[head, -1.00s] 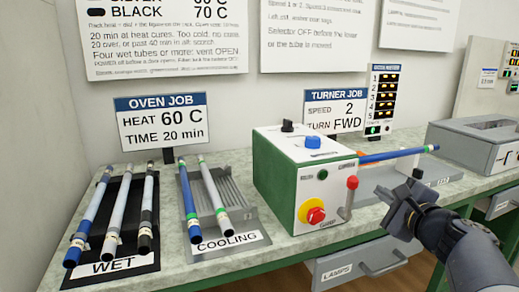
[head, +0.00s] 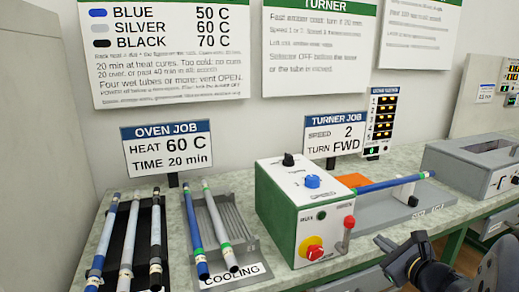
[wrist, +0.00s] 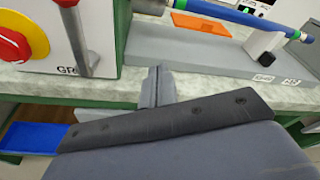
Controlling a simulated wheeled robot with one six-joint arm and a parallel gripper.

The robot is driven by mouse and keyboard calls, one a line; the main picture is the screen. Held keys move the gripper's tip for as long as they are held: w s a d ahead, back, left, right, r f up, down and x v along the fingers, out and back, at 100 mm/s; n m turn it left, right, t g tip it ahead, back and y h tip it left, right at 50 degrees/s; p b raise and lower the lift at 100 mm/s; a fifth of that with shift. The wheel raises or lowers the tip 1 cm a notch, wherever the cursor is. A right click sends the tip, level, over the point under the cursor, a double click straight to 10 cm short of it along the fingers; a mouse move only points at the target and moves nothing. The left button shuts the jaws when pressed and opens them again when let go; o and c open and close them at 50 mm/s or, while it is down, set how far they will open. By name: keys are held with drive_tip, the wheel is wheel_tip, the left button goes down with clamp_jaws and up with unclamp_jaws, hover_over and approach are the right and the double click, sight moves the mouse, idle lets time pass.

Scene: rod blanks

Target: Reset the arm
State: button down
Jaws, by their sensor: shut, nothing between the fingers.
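My gripper (head: 400,246) is at the lower right of the head view, in front of the bench's front edge and right of the turner's red-knobbed lever. It is shut and empty. In the wrist view the closed fingers (wrist: 158,86) point toward the bench edge, below the turner's grey base (wrist: 200,67). The fingers appear apart from the turner and from the blue rod (head: 385,184) mounted in it. That rod also shows at the top of the wrist view (wrist: 245,18). Part of my arm is cut off by the picture's lower right edge.
The green and white turner box (head: 300,215) stands mid-bench with a red lever knob (head: 349,222) and red stop button (head: 314,252). Blue, silver and black rods (head: 155,245) lie at the wet place. Two rods lie on the cooling rack (head: 237,225). A grey box (head: 475,165) stands right.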

drive_tip(key=shift+d+f+m+g+y+p, duration=0.2)
drive_tip(key=shift+f+m+g+y+p, duration=0.15)
drive_tip(key=shift+f+m+p, duration=1.15)
drive_tip(key=shift+r, duration=0.25)
